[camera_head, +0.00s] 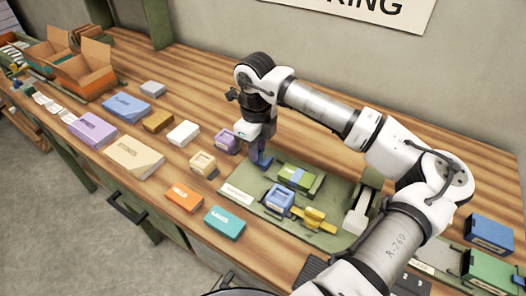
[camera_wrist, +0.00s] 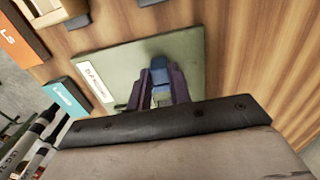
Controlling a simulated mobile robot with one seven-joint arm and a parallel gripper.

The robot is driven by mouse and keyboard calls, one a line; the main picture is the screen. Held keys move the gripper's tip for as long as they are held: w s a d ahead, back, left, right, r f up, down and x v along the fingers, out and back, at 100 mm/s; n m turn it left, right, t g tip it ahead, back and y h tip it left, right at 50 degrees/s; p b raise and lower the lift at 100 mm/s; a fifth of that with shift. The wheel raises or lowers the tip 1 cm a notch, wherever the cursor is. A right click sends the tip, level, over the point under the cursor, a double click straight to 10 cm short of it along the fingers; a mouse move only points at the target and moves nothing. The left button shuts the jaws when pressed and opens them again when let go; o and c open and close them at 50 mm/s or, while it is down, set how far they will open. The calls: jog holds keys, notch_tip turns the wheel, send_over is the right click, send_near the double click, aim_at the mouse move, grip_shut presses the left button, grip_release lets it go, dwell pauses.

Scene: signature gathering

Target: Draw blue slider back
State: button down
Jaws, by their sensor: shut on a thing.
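My gripper (camera_head: 263,158) points down over the far left part of a green board (camera_head: 240,182). Its dark fingers (camera_wrist: 158,88) are shut on a blue piece, which I take for the blue slider (camera_head: 262,162). In the wrist view the blue slider (camera_wrist: 159,74) shows between the fingertips, and its lower part is hidden. I cannot tell whether it touches the board. Another blue block with a pale top (camera_head: 280,199) sits on the board, to the right of and nearer than my gripper.
On the board are a yellow piece (camera_head: 313,218) and a green block (camera_head: 298,176). A purple block (camera_head: 226,141) and a cream block (camera_head: 203,164) stand close left of my gripper. Orange (camera_head: 183,198) and teal (camera_head: 224,222) boxes lie at the table's front edge.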

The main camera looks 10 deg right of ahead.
jog(key=c, duration=1.3)
grip_release()
jog(key=shift+w+a, duration=0.2)
jog(key=shift+a, duration=0.05)
jog(key=shift+d+r, duration=0.1)
jog(key=shift+r, duration=0.05)
jog(key=shift+r+b, duration=1.45)
jog(key=shift+r, duration=5.35)
